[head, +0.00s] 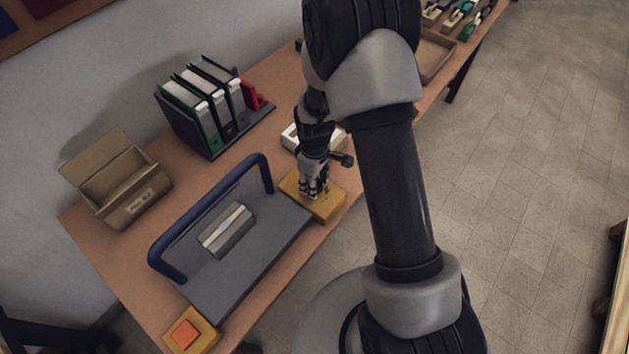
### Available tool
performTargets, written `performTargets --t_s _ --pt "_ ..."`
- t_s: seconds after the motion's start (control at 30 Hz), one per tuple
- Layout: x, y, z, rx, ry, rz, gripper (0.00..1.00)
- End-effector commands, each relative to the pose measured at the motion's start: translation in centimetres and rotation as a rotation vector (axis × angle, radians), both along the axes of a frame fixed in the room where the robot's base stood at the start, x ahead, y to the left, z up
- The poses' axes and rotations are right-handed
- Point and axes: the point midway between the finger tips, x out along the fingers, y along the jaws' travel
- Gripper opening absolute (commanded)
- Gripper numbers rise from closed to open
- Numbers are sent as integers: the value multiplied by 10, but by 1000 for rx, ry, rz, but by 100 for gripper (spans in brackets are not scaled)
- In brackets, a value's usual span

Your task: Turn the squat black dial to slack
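The squat black dial cannot be made out in the head view. My gripper (313,192) points down over a yellow-orange box (328,208) at the front edge of the table, and its fingers cover the middle of the box top. Whether the dial is under or between the fingers is hidden. The fingers are too small and dark to tell whether they are open or shut, or whether they touch anything. No scale or slack mark is readable.
Left of the box lies a grey plate (262,238) with a raised blue bar (205,215) and a pale block (227,230). A second yellow box with an orange button (185,334) sits at the near corner. Binders (205,105) and an open cardboard box (118,180) stand behind.

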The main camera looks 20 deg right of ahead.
Motion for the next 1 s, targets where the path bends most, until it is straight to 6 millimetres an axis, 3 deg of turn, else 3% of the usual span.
performTargets --t_s 0.7,0.73,1.0 --pt "0 0 0 -1 -1 80 15" --pt "0 0 0 -1 -1 80 40" --pt "0 0 0 0 0 78 58"
